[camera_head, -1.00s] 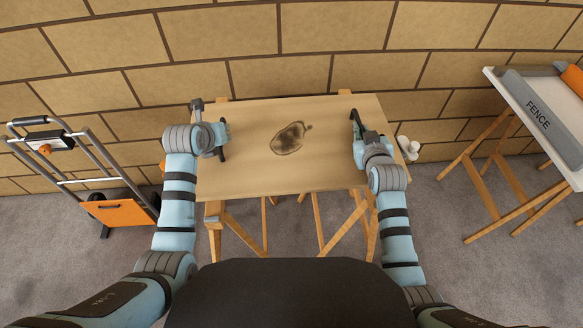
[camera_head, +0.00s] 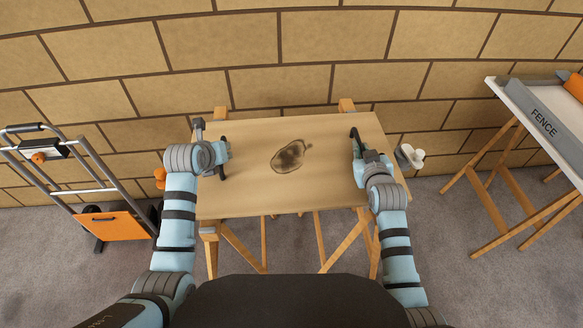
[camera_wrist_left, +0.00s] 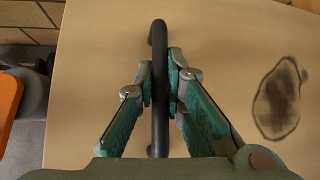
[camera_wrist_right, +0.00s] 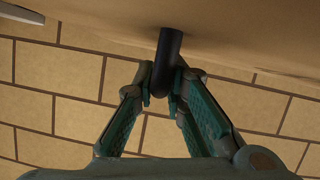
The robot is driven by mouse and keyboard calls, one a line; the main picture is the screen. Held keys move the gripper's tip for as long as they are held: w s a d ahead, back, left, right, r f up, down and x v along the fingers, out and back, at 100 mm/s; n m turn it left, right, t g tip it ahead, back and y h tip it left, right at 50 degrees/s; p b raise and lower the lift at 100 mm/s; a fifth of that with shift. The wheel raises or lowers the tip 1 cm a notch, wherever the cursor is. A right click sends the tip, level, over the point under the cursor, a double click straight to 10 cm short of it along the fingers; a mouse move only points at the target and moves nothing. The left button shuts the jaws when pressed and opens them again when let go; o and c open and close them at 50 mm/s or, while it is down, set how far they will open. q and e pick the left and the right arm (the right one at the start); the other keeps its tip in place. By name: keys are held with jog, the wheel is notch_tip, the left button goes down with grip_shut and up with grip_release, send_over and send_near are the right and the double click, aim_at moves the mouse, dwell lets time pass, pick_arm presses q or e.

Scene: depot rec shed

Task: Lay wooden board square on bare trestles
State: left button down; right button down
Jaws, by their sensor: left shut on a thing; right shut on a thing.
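The wooden board (camera_head: 255,190) is pale, with a dark ring-shaped stain, and lies over the trestles in the head view. Its front edge slants slightly up to the right. My left gripper (camera_head: 222,158) is shut on a black bar handle (camera_wrist_left: 158,90) at the board's left side. My right gripper (camera_head: 356,150) is shut on the matching handle (camera_wrist_right: 168,60) at the right side. The left trestle (camera_head: 211,250) and the right trestle (camera_head: 372,250) are wooden; the board hides most of their tops. Whether the board touches them I cannot tell.
A hand truck (camera_head: 105,225) with an orange plate stands at the left. A table marked FENCE (camera_head: 540,118) stands at the right on wooden legs. A small white object (camera_head: 410,156) is beyond the board's right edge. A block wall (camera_head: 300,60) closes off the back.

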pick_arm(q)
jog(key=shift+a+f+b, duration=0.15)
jog(key=shift+f+b, duration=0.25)
jog(key=shift+f, duration=0.25)
pick_arm(e)
jog(key=shift+f, duration=0.7)
pick_arm(q)
jog(key=c, duration=1.8)
grip_release()
jog(key=shift+r+p, duration=0.25)
jog(key=shift+p, duration=0.05)
jog(key=shift+c, duration=0.2)
pick_arm(e)
jog(key=c, duration=1.8)
grip_release()
jog(key=shift+r, duration=0.25)
pick_arm(q)
jog(key=shift+o, duration=0.9)
jog(key=shift+s+r, duration=0.1)
pick_arm(e)
jog(key=shift+o, duration=0.8)
jog(key=shift+s+r, duration=0.1)
